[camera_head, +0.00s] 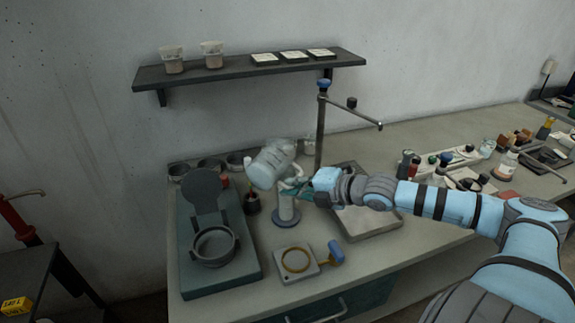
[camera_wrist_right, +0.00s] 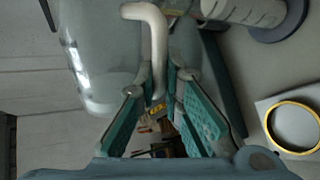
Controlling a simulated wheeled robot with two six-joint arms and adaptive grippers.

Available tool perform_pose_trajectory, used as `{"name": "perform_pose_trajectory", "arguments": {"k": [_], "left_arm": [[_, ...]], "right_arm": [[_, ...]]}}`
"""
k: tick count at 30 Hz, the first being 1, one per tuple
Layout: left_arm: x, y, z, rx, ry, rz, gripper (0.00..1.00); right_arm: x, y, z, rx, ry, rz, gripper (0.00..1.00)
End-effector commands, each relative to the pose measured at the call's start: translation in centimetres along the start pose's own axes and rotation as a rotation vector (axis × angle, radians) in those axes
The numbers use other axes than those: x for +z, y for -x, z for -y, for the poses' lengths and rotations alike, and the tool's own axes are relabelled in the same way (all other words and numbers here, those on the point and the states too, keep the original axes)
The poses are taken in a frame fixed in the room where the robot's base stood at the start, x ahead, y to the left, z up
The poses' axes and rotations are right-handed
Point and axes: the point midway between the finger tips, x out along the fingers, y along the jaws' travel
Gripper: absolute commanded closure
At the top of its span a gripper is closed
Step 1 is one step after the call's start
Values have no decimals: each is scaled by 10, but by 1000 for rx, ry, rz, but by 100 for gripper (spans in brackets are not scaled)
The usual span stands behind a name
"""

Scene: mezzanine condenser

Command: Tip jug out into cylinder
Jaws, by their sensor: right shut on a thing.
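A clear jug (camera_head: 272,164) is held in the air, strongly tilted, above the bench. My right gripper (camera_head: 296,188) is shut on its pale handle, which runs between the fingers in the wrist view (camera_wrist_right: 155,50). The measuring cylinder (camera_head: 287,208) stands upright on a round blue base (camera_head: 285,224), just below and right of the jug. Its marked side and base also show at the top right of the wrist view (camera_wrist_right: 245,10). The jug and gripper hide the cylinder's upper part, and I cannot tell whether liquid is flowing. My left gripper is out of view.
A grey-green device with a round bowl (camera_head: 214,246) stands at the left. A tile with a yellow ring (camera_head: 296,262) lies in front, beside a blue-headed item (camera_head: 335,250). A metal stand (camera_head: 320,130) rises behind, with a shallow tray (camera_head: 372,222) to the right.

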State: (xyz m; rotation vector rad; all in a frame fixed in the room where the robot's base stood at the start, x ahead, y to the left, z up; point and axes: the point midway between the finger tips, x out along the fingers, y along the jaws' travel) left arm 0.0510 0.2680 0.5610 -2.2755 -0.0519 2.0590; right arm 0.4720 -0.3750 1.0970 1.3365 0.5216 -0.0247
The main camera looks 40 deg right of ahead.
Motion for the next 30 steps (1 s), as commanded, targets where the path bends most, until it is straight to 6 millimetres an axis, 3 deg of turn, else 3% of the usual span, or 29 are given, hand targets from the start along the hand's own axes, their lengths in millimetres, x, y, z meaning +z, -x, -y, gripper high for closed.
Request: {"name": "perform_pose_trajectory", "arguments": {"k": [30], "left_arm": [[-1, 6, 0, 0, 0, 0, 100]], "right_arm": [[4, 6, -3, 8, -68, -18, 100]]}}
